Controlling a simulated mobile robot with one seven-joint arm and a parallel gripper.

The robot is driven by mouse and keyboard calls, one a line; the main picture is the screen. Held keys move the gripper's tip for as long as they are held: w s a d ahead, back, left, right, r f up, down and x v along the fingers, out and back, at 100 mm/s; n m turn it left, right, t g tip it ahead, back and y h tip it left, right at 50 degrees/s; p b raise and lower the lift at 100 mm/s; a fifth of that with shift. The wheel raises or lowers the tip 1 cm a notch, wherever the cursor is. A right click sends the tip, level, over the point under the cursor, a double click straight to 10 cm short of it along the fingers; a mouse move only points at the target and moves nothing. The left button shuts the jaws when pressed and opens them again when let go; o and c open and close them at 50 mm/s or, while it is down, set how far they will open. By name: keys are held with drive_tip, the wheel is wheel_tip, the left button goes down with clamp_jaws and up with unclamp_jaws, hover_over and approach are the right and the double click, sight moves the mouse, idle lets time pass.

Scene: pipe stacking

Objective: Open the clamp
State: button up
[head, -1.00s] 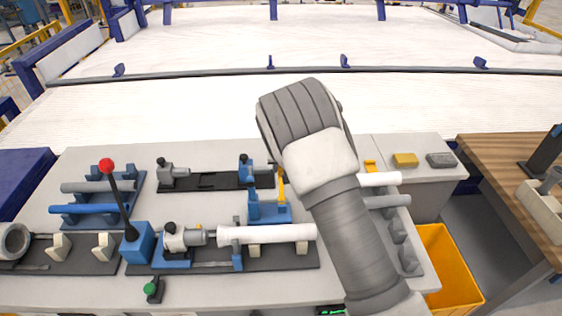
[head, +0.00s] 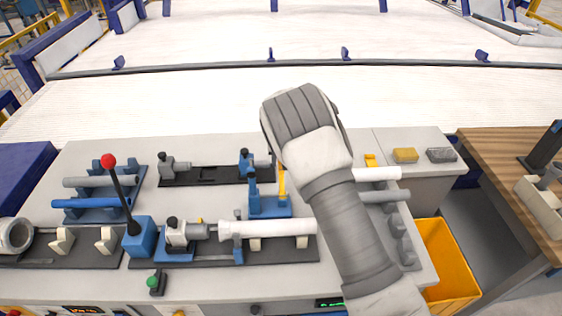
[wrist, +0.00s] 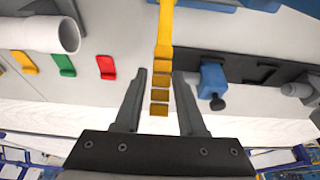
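The clamp (head: 268,206) is blue with an upright yellow handle (head: 282,181), and stands behind a white pipe (head: 275,228) in the head view. In the wrist view the yellow handle (wrist: 166,28) runs down from the top edge, and its ridged darker end lies between my gripper's fingers (wrist: 160,72). The fingers are apart, with a gap on both sides of the handle. Whether the handle is level with the fingertips or beyond them I cannot tell. In the head view my arm hides the fingers.
A black lever with a red knob (head: 108,160) rises at left. A dark rail with blue holders (head: 247,163) lies behind the clamp. Another white pipe (head: 376,174) lies on a rack right of my arm, and shows in the wrist view (wrist: 45,35). A yellow bin (head: 445,265) stands right.

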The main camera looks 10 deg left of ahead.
drive_tip(key=shift+o, duration=0.8)
drive_tip(key=shift+r, duration=0.1)
drive_tip(key=b+v, duration=0.2)
drive_tip(key=v, duration=1.5)
drive_tip(key=shift+s, duration=0.25)
drive_tip(key=shift+r, duration=0.15)
drive_tip(key=s+d+r+m, duration=0.2)
drive_tip(key=s+d+r, duration=1.15)
drive_tip(key=d, duration=0.35)
drive_tip(key=s+d+t, duration=0.1)
drive_tip(key=s+d, duration=0.3)
drive_tip(key=s, duration=0.5)
drive_tip(key=s+d+m+t+h, duration=0.1)
drive_tip(key=s+d, duration=0.4)
drive_tip(key=s, duration=0.5)
drive_tip(key=shift+s+d, duration=0.15)
drive_tip(key=shift+s, duration=0.05)
